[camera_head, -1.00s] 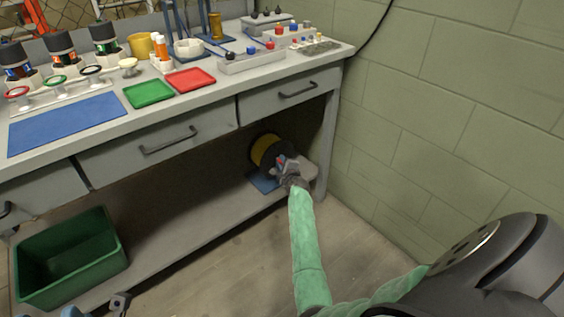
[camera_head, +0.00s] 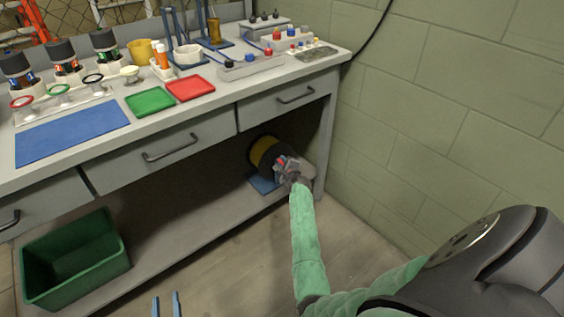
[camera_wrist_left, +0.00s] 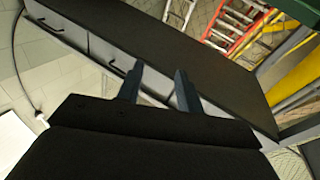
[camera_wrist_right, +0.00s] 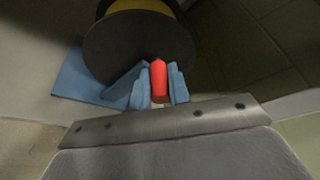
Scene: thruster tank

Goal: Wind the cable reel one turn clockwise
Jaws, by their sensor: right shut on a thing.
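The cable reel (camera_head: 264,150), with yellow cable and dark round flanges, stands on a blue base (camera_head: 262,184) on the lower shelf under the bench. It also shows in the right wrist view (camera_wrist_right: 125,45), where its near flange faces my gripper. My right gripper (camera_wrist_right: 160,85) is shut on the red crank handle (camera_wrist_right: 158,78), at the lower right of the flange. In the head view my right gripper (camera_head: 284,166) partly covers the reel. My left gripper (camera_head: 167,305) is open and empty at the bottom edge, away from the reel; its two fingers also show in the left wrist view (camera_wrist_left: 155,88).
The shelf's right-hand leg (camera_head: 325,140) stands close beside my right wrist. A green bin (camera_head: 75,265) sits at lower left. Drawers (camera_head: 160,150) hang above the shelf. The bench top holds red and green trays, a blue mat and bottles.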

